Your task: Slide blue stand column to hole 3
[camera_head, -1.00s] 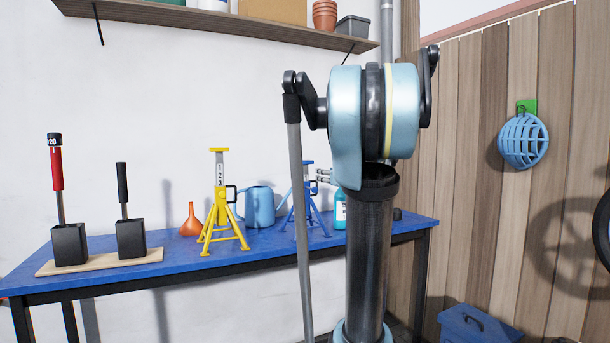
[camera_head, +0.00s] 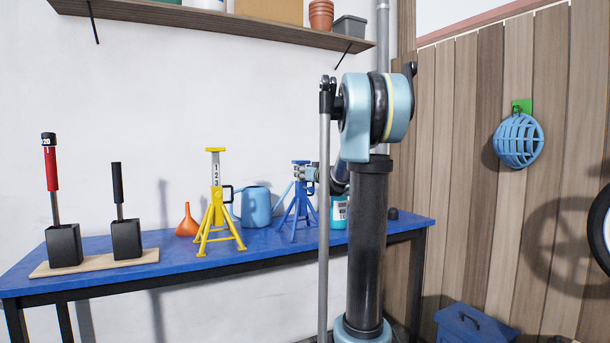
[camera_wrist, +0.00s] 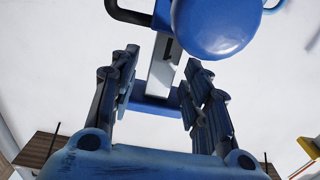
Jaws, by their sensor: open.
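The blue stand (camera_head: 297,212) stands upright on the workbench, right of the watering can. Its blue top plate (camera_head: 300,162) sits low above the legs. My gripper (camera_head: 305,176) is at the upper part of this stand, reaching in from the right, and hides much of the column. In the wrist view, which looks upside down, my gripper (camera_wrist: 160,70) is open. The grey column (camera_wrist: 163,62) and blue top plate (camera_wrist: 155,110) show between its fingers. A black handle (camera_wrist: 128,14) is near the column. Contact and hole numbers cannot be made out.
A yellow stand (camera_head: 217,215), a watering can (camera_head: 257,207) and an orange funnel (camera_head: 187,222) are left on the blue workbench (camera_head: 180,262). A teal bottle (camera_head: 339,212) is close right of the blue stand. A shelf (camera_head: 220,22) hangs above.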

